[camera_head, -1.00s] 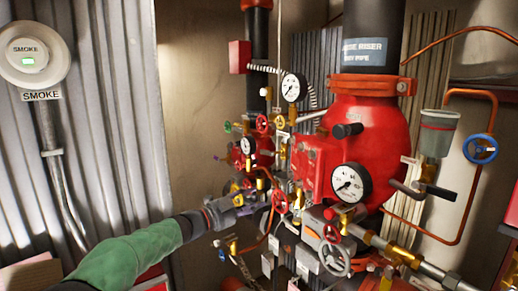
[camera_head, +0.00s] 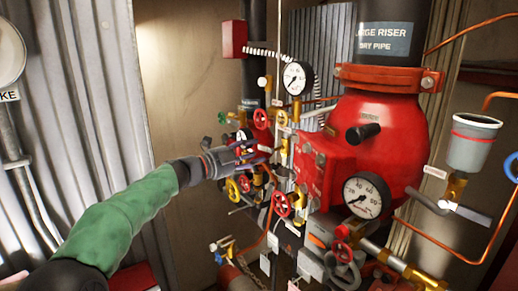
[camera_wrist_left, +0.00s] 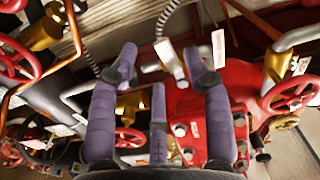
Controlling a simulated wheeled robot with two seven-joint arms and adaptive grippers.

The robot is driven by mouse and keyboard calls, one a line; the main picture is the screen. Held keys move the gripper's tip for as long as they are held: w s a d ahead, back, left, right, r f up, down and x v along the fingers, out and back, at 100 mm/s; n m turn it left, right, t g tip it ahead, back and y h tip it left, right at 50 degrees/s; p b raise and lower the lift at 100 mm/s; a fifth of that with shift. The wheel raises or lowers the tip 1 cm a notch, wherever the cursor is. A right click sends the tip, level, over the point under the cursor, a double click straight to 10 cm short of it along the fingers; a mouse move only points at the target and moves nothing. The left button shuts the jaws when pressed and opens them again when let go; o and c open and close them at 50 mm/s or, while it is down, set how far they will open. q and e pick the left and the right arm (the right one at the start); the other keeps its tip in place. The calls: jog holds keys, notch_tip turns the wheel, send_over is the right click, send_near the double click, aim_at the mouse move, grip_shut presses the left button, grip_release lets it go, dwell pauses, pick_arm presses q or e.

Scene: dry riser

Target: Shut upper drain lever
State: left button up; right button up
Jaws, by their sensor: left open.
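My left gripper (camera_head: 250,155) reaches in from the left and is open among the small valves left of the red dry-pipe valve. In the left wrist view its purple fingers (camera_wrist_left: 160,60) are spread, with a silver lever-like piece (camera_wrist_left: 172,58) showing between and beyond the tips. I cannot tell whether this is the upper drain lever or whether a finger touches it. A black handle (camera_head: 362,133) sticks out of the red valve body (camera_head: 385,140). My right gripper is not in view.
Red handwheels (camera_head: 281,204), pressure gauges (camera_head: 363,196) and thin pipes crowd the gripper. A grey cup (camera_head: 470,145) stands at the right, above a lever with a pale handle (camera_head: 468,213). The corrugated wall (camera_head: 90,120) is at the left, with open space before it.

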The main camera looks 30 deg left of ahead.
aim_at(263, 148)
pick_arm(q)
jog(key=shift+w+d+r, duration=0.25)
jog(key=shift+w+d, duration=0.5)
jog(key=shift+w, duration=0.25)
jog(key=shift+w+f, duration=0.1)
jog(key=shift+w, duration=0.2)
jog(key=shift+s, duration=0.1)
grip_shut()
jog(key=shift+r+m+p, duration=0.35)
jog(key=shift+m, duration=0.45)
grip_release()
jog(key=shift+a, duration=0.1)
